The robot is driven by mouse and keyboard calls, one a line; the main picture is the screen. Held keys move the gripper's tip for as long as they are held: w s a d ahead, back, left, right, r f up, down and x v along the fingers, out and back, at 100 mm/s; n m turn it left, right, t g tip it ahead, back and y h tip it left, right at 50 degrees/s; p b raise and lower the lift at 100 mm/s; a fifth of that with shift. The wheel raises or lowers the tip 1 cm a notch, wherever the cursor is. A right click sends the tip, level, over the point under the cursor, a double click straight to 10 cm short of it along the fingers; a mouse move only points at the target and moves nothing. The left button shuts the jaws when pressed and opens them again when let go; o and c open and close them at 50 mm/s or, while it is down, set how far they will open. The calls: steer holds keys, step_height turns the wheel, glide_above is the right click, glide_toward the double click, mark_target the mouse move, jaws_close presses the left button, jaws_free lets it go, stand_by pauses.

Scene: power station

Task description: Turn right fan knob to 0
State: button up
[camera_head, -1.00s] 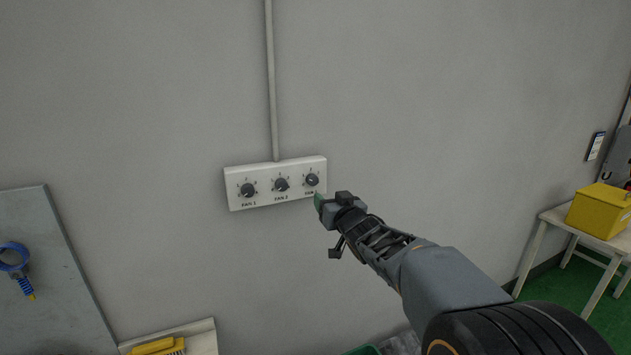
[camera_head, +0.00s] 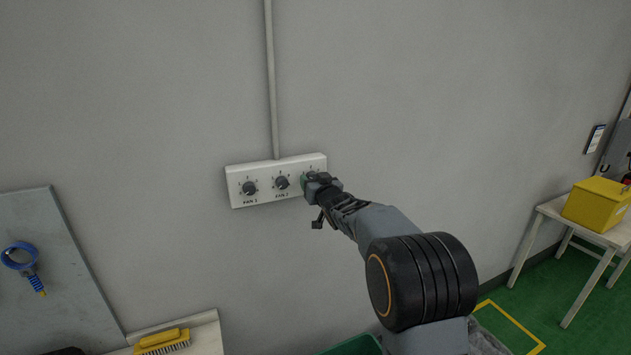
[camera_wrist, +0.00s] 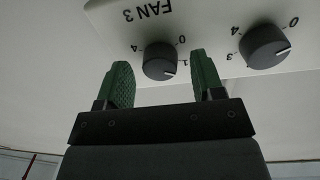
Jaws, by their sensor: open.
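The white fan panel (camera_head: 237,187) is on the grey wall with three dark round knobs in a row. The right knob, FAN 3, is mostly hidden by my gripper (camera_head: 305,181) in the head view. In the wrist view, seen upside down, the FAN 3 knob (camera_wrist: 157,62) shows between the two green fingers of my gripper (camera_wrist: 160,58). The fingers are open, one on each side, with gaps to the knob. Its white mark points to the lower right, near the 1. The 0 is above it on the right.
The FAN 2 knob (camera_head: 281,182) is close beside my gripper, and the FAN 1 knob (camera_head: 249,188) is further left. A conduit (camera_head: 272,80) runs up from the panel. A yellow box (camera_head: 597,203) stands on a table at the right. A yellow brush (camera_head: 162,341) lies below.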

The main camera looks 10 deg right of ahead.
steer(key=c, duration=0.9)
steer(key=shift+c, duration=0.2)
steer(key=shift+f+b, duration=0.1)
steer(key=shift+b, duration=0.25)
steer(key=shift+n+t+b, duration=0.3)
steer(key=shift+n+b, duration=4.55)
steer(key=shift+n, duration=1.25)
steer(key=shift+y, duration=0.3)
